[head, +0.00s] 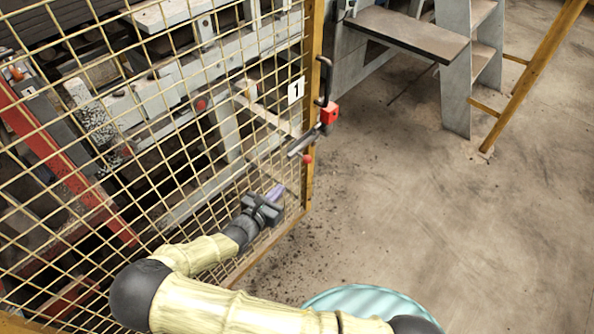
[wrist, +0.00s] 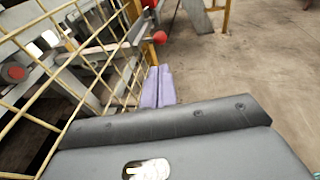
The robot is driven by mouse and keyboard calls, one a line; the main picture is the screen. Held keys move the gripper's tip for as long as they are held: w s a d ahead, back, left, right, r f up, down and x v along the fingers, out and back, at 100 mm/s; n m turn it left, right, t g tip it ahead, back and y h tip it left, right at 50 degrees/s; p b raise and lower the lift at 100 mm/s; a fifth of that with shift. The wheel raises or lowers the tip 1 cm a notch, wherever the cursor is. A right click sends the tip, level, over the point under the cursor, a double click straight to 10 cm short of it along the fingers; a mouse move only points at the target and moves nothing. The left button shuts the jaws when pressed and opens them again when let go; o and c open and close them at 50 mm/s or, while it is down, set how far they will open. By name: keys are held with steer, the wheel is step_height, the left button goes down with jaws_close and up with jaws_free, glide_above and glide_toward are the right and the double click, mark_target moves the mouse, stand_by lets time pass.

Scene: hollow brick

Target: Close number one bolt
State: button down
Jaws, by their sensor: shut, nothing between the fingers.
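The number one bolt (head: 304,143) is a grey metal bar on the yellow gate post, just below a white plate marked 1 (head: 296,90). A red knob (head: 307,158) hangs at its lower side, and a red block (head: 329,112) sits at its right beside a dark handle. In the wrist view the red knob (wrist: 159,37) shows ahead of the fingers. My gripper (head: 276,192) is below and left of the bolt, in front of the mesh, apart from the bolt. Its purple fingers (wrist: 158,86) are together and hold nothing.
A yellow wire mesh fence (head: 160,130) fills the left, with machinery behind it. Its post (head: 312,60) stands right of the mesh. Grey steps (head: 455,60) and a yellow rail (head: 535,75) are at the upper right. The concrete floor (head: 450,200) at right is clear.

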mark_target(304, 161)
steer(key=x, duration=1.4)
steer(key=shift+w+a, duration=0.15)
steer(key=shift+a, duration=0.05)
